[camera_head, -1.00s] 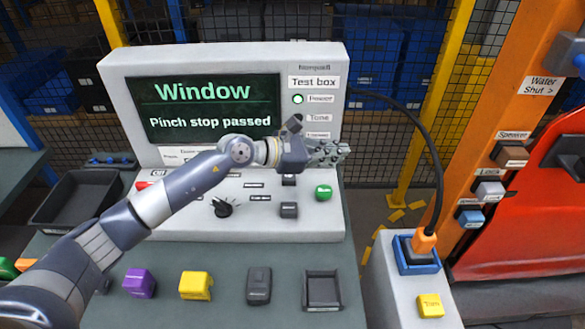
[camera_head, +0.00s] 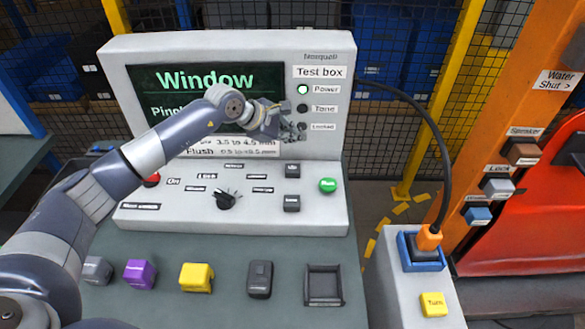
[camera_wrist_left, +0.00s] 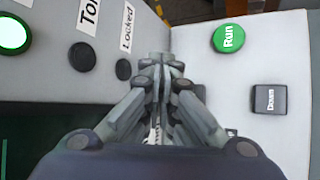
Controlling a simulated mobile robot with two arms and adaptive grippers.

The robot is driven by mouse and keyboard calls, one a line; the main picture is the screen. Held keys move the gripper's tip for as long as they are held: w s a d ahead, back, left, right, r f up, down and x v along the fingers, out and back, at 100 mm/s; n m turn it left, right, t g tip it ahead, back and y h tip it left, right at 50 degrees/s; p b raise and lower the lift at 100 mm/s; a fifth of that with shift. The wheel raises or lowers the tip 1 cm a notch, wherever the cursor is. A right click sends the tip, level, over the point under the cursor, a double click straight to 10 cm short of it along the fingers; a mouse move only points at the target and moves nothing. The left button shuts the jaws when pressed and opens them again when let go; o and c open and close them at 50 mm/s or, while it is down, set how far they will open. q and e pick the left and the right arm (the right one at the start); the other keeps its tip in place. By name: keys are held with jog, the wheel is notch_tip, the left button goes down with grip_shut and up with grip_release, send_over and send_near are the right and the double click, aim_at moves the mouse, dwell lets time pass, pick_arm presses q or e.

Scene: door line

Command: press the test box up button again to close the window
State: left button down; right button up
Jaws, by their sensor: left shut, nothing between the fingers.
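The test box (camera_head: 335,190) stands on the bench with a lit screen (camera_head: 150,84) reading "Window", its second line mostly hidden by my arm. The small dark up button (camera_head: 292,171) is on the sloping panel, above the down button (camera_head: 292,203). The down button (camera_wrist_left: 269,98) and green Run button (camera_wrist_left: 228,38) also show in the left wrist view, where my fingers largely hide the up button. My left gripper (camera_head: 297,130) is shut and empty, above the up button and near the Locked lamp, apart from the button. My right gripper is not in view.
A black knob (camera_head: 226,199) and a red button (camera_head: 151,180) are on the panel. Purple (camera_head: 140,274) and yellow (camera_head: 196,277) blocks and an empty tray (camera_head: 323,285) sit in front. A black cable (camera_head: 440,140) runs right to an orange plug (camera_head: 428,238).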

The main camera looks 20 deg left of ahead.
pick_arm(q)
jog(key=b, duration=0.4)
send_over(294, 170)
notch_tip(294, 170, down, 7)
jog(key=shift+f, duration=0.6)
dwell(0.7)
jog(key=shift+f+b, duration=0.4)
jog(key=shift+b, duration=0.35)
